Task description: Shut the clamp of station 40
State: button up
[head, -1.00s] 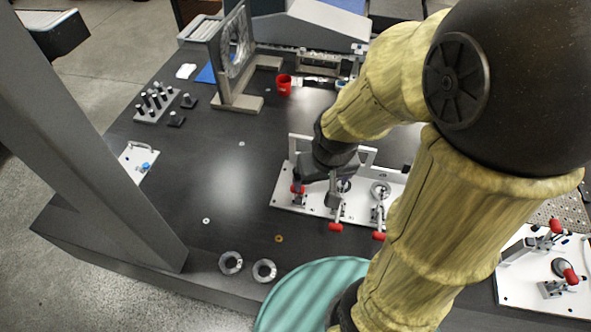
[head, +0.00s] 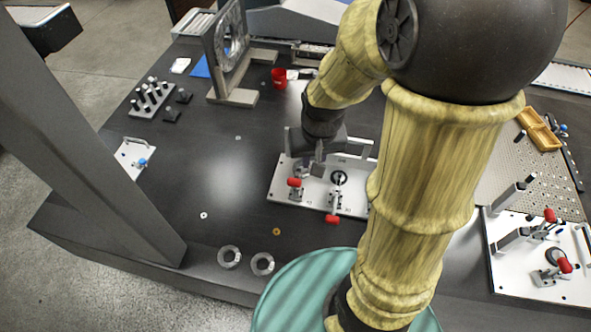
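A white fixture plate (head: 280,190) on the dark table carries a row of toggle clamps with red handles. The left clamp's red handle (head: 294,182) and the middle clamp's red handle (head: 332,219) show; the middle one points toward the table's front edge. The right part of the plate is hidden behind my arm. Station labels are too small to read, so I cannot tell which is station 40. My gripper (head: 311,167) is low over the plate's left part, beside the left clamp. Its fingers are small and partly hidden; I cannot tell whether they touch anything.
Another white plate (head: 510,280) with red-handled clamps lies at the right. Two metal rings (head: 230,257) lie near the front edge. A red cup (head: 279,78) and an upright grey frame (head: 212,60) stand behind. A grey column (head: 90,140) crosses the left. The table's left middle is mostly clear.

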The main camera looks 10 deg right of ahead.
jog(key=w+f+m+g, duration=0.1)
jog(key=w, duration=0.3)
jog(key=w+f+m+g+p, duration=0.1)
jog(key=w+m, duration=0.1)
jog(key=w, duration=0.3)
jog(key=w+f+m+g, duration=0.1)
jog(key=w+f, duration=0.1)
jog(key=w, duration=0.2)
jog(key=shift+w+d+f+y, duration=0.1)
jog(key=shift+w+d+y, duration=0.1)
jog(key=shift+w+y, duration=0.15)
grip_shut()
jog(key=shift+p, duration=0.3)
